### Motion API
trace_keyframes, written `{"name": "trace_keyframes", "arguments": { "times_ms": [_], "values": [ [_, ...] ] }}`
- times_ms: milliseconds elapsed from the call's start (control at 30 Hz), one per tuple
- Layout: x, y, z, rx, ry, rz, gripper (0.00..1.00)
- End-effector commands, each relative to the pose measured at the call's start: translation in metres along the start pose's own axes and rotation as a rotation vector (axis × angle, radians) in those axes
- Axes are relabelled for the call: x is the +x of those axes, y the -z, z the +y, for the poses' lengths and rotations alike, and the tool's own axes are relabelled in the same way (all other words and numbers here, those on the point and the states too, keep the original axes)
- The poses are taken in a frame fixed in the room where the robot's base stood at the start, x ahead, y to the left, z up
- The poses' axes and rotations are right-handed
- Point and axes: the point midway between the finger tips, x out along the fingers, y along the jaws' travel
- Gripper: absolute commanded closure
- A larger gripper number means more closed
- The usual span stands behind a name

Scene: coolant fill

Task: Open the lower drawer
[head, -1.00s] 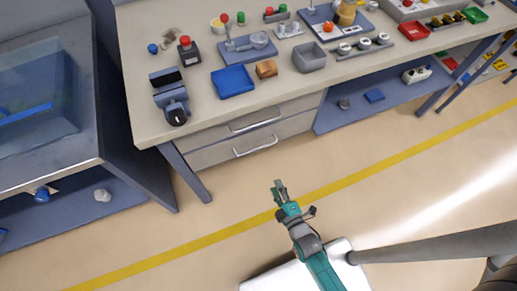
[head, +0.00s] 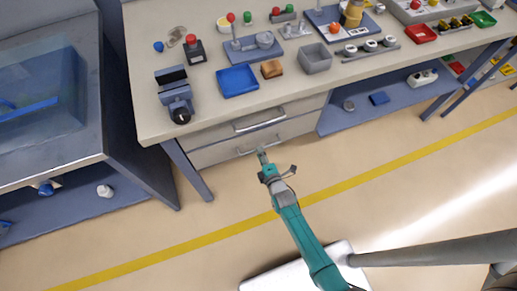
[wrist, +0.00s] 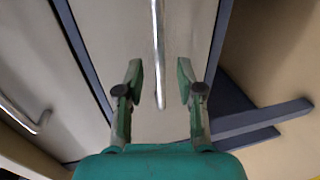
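The lower drawer (head: 213,156) is a pale front under the workbench and looks closed. Its silver bar handle (wrist: 157,50) runs up the wrist view, and its end lies between my fingers. My gripper (head: 262,152) is at this handle in the head view and covers part of it. In the wrist view my gripper (wrist: 159,82) is open, one finger on each side of the bar, with gaps on both sides. I cannot tell how deep the bar sits between the fingers.
The upper drawer (head: 212,133) is just above, with its own handle (head: 258,119); that handle shows at the left in the wrist view (wrist: 25,117). A bench leg (head: 188,172) stands left of the drawers. A low blue shelf (head: 350,117) is to the right. The floor in front is clear.

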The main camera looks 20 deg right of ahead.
Motion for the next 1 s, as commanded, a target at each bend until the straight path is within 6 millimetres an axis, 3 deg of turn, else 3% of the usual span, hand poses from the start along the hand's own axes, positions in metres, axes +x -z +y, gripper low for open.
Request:
{"name": "trace_keyframes", "arguments": {
  "times_ms": [233, 633, 800, 1000],
  "values": [
    [0.026, 0.0, 0.0, 0.0, 0.0, 0.0, 0.63],
    [0.032, 0.0, 0.0, 0.001, 0.0, 0.0, 0.63],
    [0.031, 0.0, 0.0, 0.001, 0.0, 0.0, 1.0],
    [0.031, 0.0, 0.0, 0.001, 0.0, 0.0, 1.0]
  ]
}}
